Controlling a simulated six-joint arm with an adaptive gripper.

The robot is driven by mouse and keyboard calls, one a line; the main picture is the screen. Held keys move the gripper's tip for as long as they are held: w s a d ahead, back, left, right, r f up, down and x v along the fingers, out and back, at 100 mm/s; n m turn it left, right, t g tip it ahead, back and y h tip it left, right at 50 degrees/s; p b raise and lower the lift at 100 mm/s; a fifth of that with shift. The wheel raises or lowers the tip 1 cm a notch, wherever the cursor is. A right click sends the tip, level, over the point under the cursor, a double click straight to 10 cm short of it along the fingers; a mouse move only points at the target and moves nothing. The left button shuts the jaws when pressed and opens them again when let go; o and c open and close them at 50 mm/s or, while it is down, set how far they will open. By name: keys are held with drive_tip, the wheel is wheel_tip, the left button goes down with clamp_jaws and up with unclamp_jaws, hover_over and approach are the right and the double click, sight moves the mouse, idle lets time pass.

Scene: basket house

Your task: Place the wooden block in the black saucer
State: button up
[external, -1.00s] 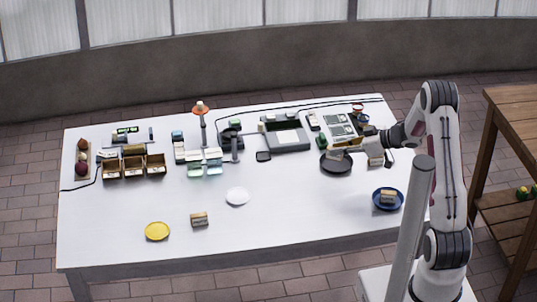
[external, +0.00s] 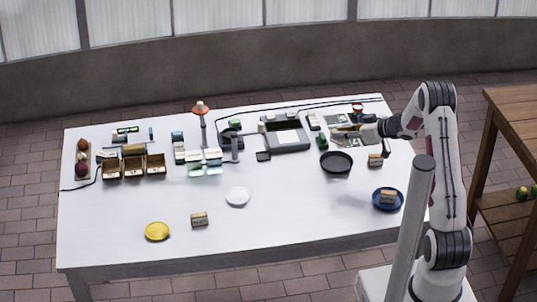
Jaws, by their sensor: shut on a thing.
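The black saucer (external: 336,168) lies on the right half of the white table, and no block shows in it. My gripper (external: 342,132) is above and behind the saucer, apart from it, in front of a grey-green panel. It is shut on a small tan thing that looks like the wooden block; my fingers and the small size hide most of it. Other wooden-looking blocks stand on the table: one right of the saucer (external: 375,160), one in the blue saucer (external: 388,197), and one near the front left (external: 199,219).
A white plate (external: 237,197) and a yellow plate (external: 157,231) lie at the front. Wooden bins (external: 133,169) stand at the left. A grey device (external: 287,138) and a green item (external: 322,142) stand behind the saucer. The front middle of the table (external: 290,215) is clear.

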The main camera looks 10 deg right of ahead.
drive_tip(key=shift+f, duration=2.9)
drive_tip(key=shift+f, duration=1.9)
drive_tip(key=shift+f, duration=0.15)
drive_tip(key=o, duration=0.9)
drive_tip(key=shift+c, duration=0.2)
drive_tip(key=shift+r, duration=0.2)
drive_tip(key=v, duration=1.2)
drive_tip(key=shift+r, duration=0.1)
